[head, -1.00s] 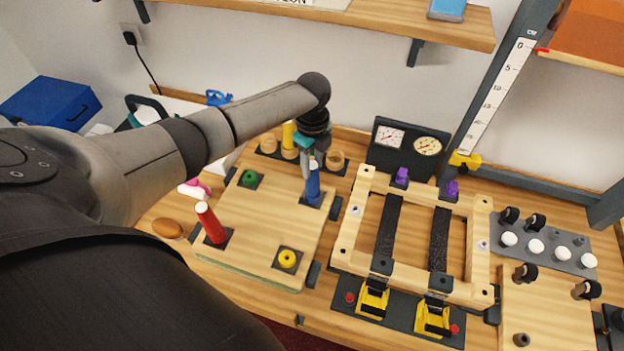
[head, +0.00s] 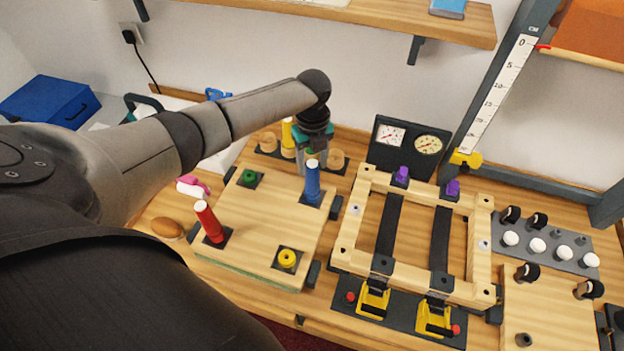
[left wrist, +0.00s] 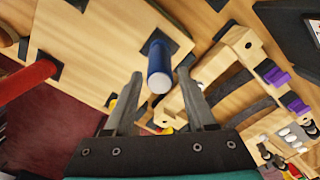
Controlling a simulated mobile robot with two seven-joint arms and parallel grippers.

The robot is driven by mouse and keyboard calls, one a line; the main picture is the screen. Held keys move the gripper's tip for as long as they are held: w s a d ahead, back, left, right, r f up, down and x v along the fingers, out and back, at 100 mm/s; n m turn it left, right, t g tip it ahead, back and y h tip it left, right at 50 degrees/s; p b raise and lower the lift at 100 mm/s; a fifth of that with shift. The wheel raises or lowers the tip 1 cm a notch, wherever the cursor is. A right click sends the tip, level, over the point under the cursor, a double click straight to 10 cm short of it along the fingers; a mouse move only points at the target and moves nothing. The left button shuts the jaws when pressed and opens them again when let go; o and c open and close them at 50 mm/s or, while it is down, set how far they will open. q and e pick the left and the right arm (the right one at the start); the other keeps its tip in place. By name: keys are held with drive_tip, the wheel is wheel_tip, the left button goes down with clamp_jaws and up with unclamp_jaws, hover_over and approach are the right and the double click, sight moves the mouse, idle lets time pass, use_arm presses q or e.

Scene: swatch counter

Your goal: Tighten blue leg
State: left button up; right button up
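The blue leg (head: 313,182) stands upright at the right rear corner of a wooden board (head: 262,222), on a dark square plate. Its white top end shows. My left gripper (head: 318,157) is just behind and above the leg's top in the head view. In the left wrist view the blue leg (left wrist: 159,64) points toward the camera, between and beyond the two spread fingers of the left gripper (left wrist: 159,74). The fingers are open and a gap shows on both sides of the leg. My right gripper is in neither view.
The board also carries a red leg (head: 209,221), a green ring (head: 249,177) and a yellow ring (head: 288,258). A clamped wooden frame (head: 349,222) stands close on the right. A yellow peg (head: 287,134) and gauges (head: 408,142) are behind.

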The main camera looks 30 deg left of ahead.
use_arm(q)
drive_tip(key=shift+r+n+p, duration=0.15)
drive_tip(key=shift+n+p, duration=0.35)
drive_tip(key=shift+n, duration=0.1)
drive_tip(key=shift+n+p, duration=0.3)
drive_tip(key=shift+n, duration=1.5)
drive_tip(key=n, duration=0.3)
drive_tip(key=shift+f, duration=0.2)
drive_tip(key=n, duration=0.7)
clamp_jaws()
drive_tip(key=shift+r+m, duration=0.1)
drive_tip(key=shift+m, duration=2.4)
